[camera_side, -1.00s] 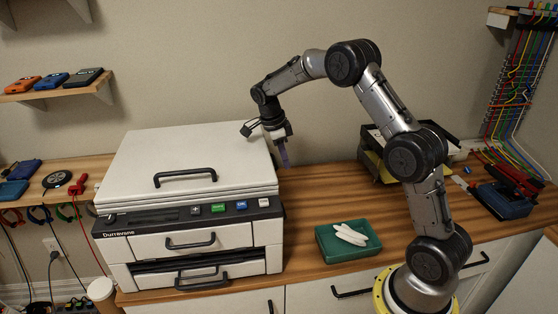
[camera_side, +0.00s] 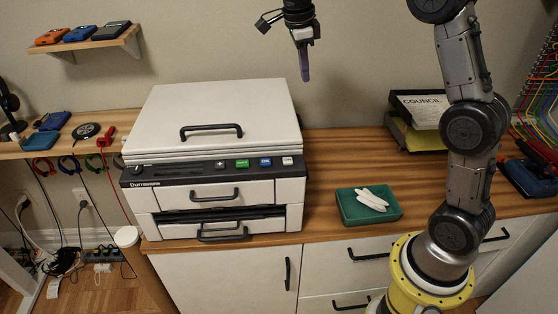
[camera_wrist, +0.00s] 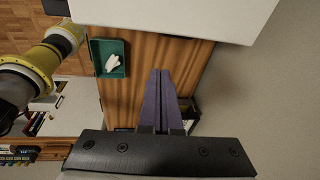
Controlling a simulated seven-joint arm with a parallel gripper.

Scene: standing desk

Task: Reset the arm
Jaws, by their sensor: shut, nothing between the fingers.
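My gripper (camera_side: 305,78) is high above the wooden desk, just right of the white printer in the side view, with its purple fingers pointing down. The fingers are together and hold nothing. In the wrist view my gripper (camera_wrist: 161,74) shows as two purple fingers side by side over the bare desk. My arm rises from its yellow base at the right, and its upper part goes out of the top of the side view.
A white printer (camera_side: 215,115) with a closed lid stands at the left on the desk (camera_side: 335,160). A green tray (camera_side: 352,208) with white items is near the front edge. Document trays (camera_side: 415,138) stand behind my arm. Desk between printer and trays is clear.

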